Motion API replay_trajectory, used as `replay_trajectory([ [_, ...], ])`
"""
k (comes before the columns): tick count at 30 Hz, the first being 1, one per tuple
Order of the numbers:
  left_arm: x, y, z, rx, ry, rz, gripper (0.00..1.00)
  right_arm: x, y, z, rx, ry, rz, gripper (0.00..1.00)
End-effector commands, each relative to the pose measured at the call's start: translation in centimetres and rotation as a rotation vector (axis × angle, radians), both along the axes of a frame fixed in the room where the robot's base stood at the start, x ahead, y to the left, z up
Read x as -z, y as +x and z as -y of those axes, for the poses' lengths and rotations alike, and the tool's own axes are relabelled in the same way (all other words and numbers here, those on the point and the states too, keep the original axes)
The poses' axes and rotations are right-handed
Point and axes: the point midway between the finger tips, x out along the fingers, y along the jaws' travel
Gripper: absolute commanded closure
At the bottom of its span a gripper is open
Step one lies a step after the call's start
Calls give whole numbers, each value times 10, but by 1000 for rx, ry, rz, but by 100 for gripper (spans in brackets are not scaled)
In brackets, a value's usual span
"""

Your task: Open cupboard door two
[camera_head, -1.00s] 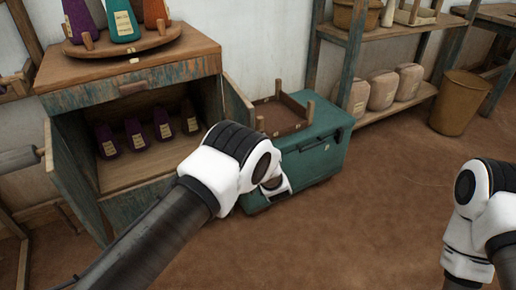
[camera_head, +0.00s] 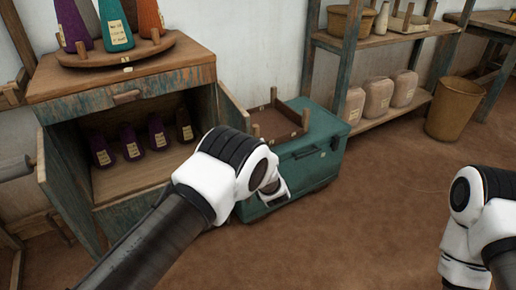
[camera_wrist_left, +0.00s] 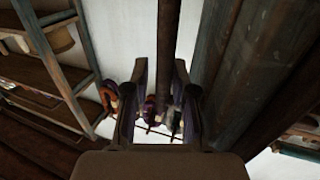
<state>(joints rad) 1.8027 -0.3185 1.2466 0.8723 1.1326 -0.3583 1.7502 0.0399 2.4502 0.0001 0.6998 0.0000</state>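The cupboard (camera_head: 122,97) stands at the left of the head view with its compartment open. Its left door (camera_head: 68,190) is swung outward. Its right door (camera_head: 233,106) also stands out from the frame, its lower part behind my left wrist. Which one is door two I cannot tell. My left arm's white wrist is in front of the right door's lower end; the gripper itself is hidden there. In the left wrist view my left gripper (camera_wrist_left: 161,95) has its fingers apart, with a dark upright bar (camera_wrist_left: 168,40) seen between them; contact is unclear. My right gripper is out of view.
Labelled cones (camera_head: 130,140) stand inside the cupboard, and more stand on the round wooden tray (camera_head: 125,67) on top. A teal chest (camera_head: 310,160) stands right of the cupboard. A shelf (camera_head: 385,42) and a brown bin (camera_head: 455,108) are farther right. The floor in front is clear.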

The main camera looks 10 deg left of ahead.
Motion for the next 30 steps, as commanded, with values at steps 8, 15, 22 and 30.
replay_trajectory([
  [8,-79,5,2,4,9,32,75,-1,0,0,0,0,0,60],
  [15,-103,6,2,5,12,30,75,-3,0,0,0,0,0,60],
  [22,-26,-11,2,8,3,-97,75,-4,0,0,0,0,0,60],
  [30,-26,-17,22,13,4,-98,75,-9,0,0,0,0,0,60],
])
